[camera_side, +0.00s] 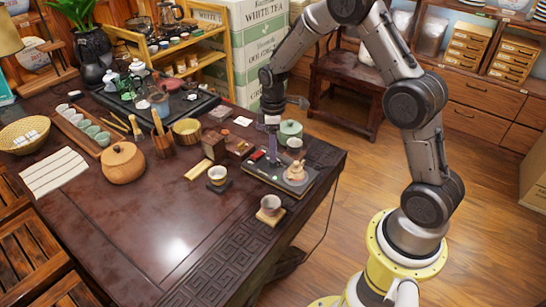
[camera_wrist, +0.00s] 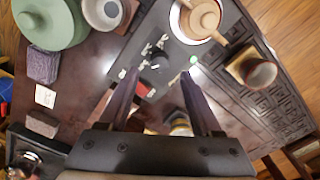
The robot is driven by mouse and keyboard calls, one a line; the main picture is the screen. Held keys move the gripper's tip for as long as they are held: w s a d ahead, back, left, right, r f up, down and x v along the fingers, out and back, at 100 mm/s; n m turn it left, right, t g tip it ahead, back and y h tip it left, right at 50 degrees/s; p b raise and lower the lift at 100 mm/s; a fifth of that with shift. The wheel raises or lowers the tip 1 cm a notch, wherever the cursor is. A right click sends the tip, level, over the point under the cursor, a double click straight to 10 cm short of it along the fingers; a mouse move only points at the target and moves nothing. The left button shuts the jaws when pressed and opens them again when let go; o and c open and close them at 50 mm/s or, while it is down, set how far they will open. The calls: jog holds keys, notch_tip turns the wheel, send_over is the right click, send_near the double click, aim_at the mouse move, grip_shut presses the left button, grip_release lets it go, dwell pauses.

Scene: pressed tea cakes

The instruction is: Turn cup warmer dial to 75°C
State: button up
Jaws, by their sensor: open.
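The cup warmer (camera_side: 270,178) is a dark flat slab on the table's right side, with a small tan teapot (camera_side: 295,172) on its plate. In the wrist view the warmer's panel (camera_wrist: 178,50) carries a small dark dial (camera_wrist: 159,62) with white markings around it. A green light (camera_wrist: 193,59) glows beside it. The markings are too small to read, so the set temperature cannot be told. My gripper (camera_side: 272,158) points down over the panel. In the wrist view its open fingers (camera_wrist: 160,78) stand on either side of the dial, with nothing held. Contact cannot be told.
A green lidded pot (camera_side: 290,130) and a white cup (camera_side: 294,144) stand behind the warmer. Wooden boxes (camera_side: 238,145) lie close left. The table's front middle is clear.

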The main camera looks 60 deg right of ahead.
aim_at(273, 163)
jog(key=shift+f, duration=2.45)
grip_shut()
